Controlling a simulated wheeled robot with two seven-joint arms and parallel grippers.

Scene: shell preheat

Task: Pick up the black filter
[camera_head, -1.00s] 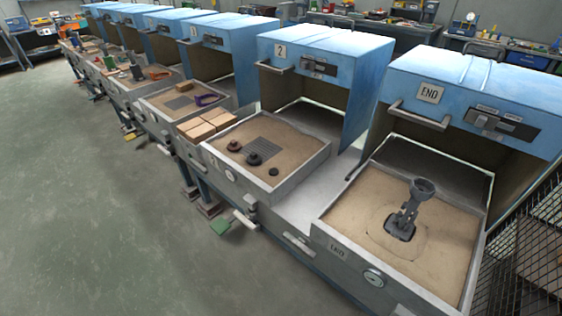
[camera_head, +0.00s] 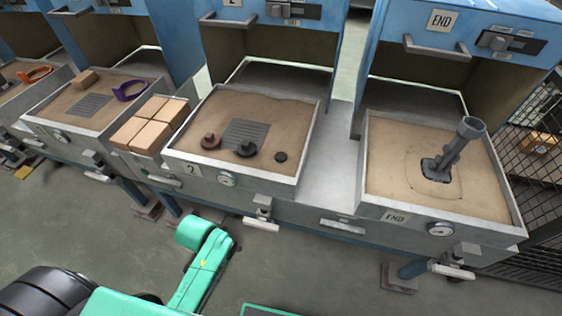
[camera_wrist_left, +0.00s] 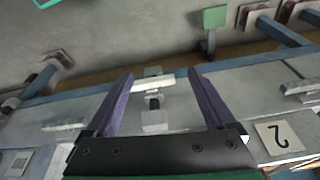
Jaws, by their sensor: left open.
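Three small round pieces lie on the sand of tray 2 (camera_head: 243,171) in the head view: a reddish-brown one (camera_head: 210,141), a black one with a raised middle (camera_head: 246,149) and a small flat black disc (camera_head: 280,157). I cannot tell which black one is the filter. A grey grate (camera_head: 262,134) lies behind them. The round pieces are not in the wrist view. My right gripper is not in view.
Tan blocks (camera_head: 150,128) are stacked left of tray 2. The END tray (camera_head: 400,180) at right holds a grey upright casting (camera_head: 458,145). Blue hoods overhang behind the trays. A wire mesh fence (camera_head: 540,150) stands far right.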

